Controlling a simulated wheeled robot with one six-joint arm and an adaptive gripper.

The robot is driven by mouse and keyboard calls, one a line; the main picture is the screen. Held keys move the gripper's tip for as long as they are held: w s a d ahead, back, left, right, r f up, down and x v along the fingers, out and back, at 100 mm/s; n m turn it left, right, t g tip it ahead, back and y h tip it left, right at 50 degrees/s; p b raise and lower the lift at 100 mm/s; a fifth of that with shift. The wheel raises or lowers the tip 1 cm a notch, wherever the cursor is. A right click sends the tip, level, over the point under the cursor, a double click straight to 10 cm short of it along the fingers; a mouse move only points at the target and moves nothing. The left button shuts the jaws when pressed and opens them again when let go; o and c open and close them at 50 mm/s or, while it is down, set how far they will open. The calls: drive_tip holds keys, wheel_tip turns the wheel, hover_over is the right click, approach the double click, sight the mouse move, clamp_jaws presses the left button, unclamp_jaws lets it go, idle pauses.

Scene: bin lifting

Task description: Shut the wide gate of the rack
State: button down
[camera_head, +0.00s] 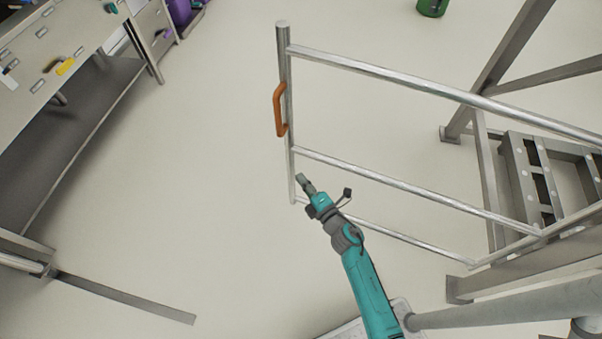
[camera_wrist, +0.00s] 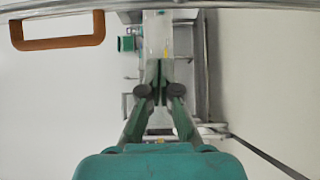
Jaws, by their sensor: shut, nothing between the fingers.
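The wide gate (camera_head: 390,75) is a frame of silvery tubes, with several rails running from an upright post at its left end toward the lower right. That left end stands free over open floor. An orange handle (camera_head: 279,110) is fixed to the post's left side; in the wrist view the handle (camera_wrist: 58,43) is at the upper left. My gripper (camera_head: 303,180) is shut and empty, close to the lower part of the post; I cannot tell whether it touches. In the wrist view my gripper (camera_wrist: 160,68) points away, with the handle to its left.
A grey metal structure with steps (camera_head: 525,170) stands at the right. A grey bench with a lower shelf (camera_head: 75,115) stands at the upper left. A flat metal strip (camera_head: 125,297) extends at the lower left. The floor between bench and gate is clear.

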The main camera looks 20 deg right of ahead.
sight(291, 152)
drive_tip(key=shift+w+d, duration=0.2)
drive_tip(key=shift+w, duration=2.6)
drive_tip(key=shift+w+d, duration=0.2)
drive_tip(key=shift+w, duration=2.6)
